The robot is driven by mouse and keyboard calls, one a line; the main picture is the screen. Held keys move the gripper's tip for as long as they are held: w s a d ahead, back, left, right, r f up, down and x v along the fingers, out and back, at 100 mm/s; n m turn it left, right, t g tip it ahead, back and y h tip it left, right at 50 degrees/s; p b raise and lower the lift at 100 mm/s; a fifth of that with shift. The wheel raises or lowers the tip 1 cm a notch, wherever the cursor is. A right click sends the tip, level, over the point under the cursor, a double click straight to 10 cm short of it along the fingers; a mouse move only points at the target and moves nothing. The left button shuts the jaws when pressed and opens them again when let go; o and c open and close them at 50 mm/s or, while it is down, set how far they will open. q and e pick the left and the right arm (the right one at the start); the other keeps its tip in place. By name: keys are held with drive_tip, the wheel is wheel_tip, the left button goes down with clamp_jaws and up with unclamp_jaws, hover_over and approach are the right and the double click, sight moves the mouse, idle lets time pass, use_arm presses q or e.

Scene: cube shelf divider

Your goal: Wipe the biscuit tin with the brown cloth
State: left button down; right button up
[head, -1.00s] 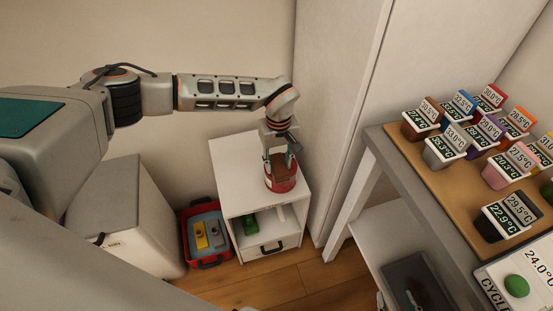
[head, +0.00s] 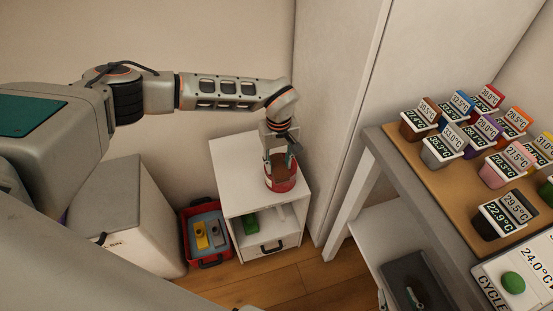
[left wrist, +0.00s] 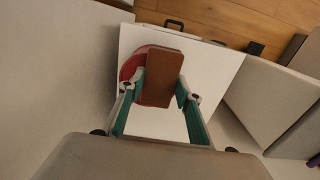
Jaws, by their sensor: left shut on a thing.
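The red biscuit tin (head: 283,185) stands on top of the small white cabinet. It also shows in the left wrist view (left wrist: 130,65), partly hidden behind the cloth. My left gripper (head: 280,160) points down over the tin and is shut on the brown cloth (left wrist: 160,75). The cloth shows in the head view (head: 279,170) at the tin's top, between the fingers. I cannot tell for sure whether it touches the lid. My right gripper is not in view.
The white cabinet (head: 235,172) has free space around the tin and a green thing on its lower shelf. A red box (head: 187,236) sits on the floor to its left. A tall white panel stands close on the right; a table with several labelled tubs is beyond.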

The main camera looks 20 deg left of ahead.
use_arm(q)
drive_tip(key=shift+s+d+r, duration=0.1)
drive_tip(key=shift+s+d, duration=0.05)
drive_tip(key=shift+w+a+f+b, duration=0.25)
drive_tip(key=shift+w+a+b, duration=0.25)
drive_tip(key=shift+w+a, duration=0.35)
use_arm(e)
drive_tip(key=shift+w+a+f, duration=0.1)
drive_tip(key=shift+w+f, duration=0.15)
drive_tip(key=shift+f, duration=0.05)
use_arm(q)
drive_tip(key=shift+r, duration=0.1)
use_arm(e)
drive_tip(key=shift+s, duration=0.1)
use_arm(q)
drive_tip(key=shift+w+r, duration=0.1)
drive_tip(key=shift+r, duration=0.1)
drive_tip(key=shift+d+r+p, duration=0.1)
drive_tip(key=shift+r+p, duration=0.4)
drive_tip(key=shift+r, duration=0.25)
use_arm(e)
drive_tip(key=shift+r, duration=0.55)
use_arm(q)
drive_tip(key=shift+f, duration=0.1)
use_arm(e)
drive_tip(key=shift+r, duration=0.1)
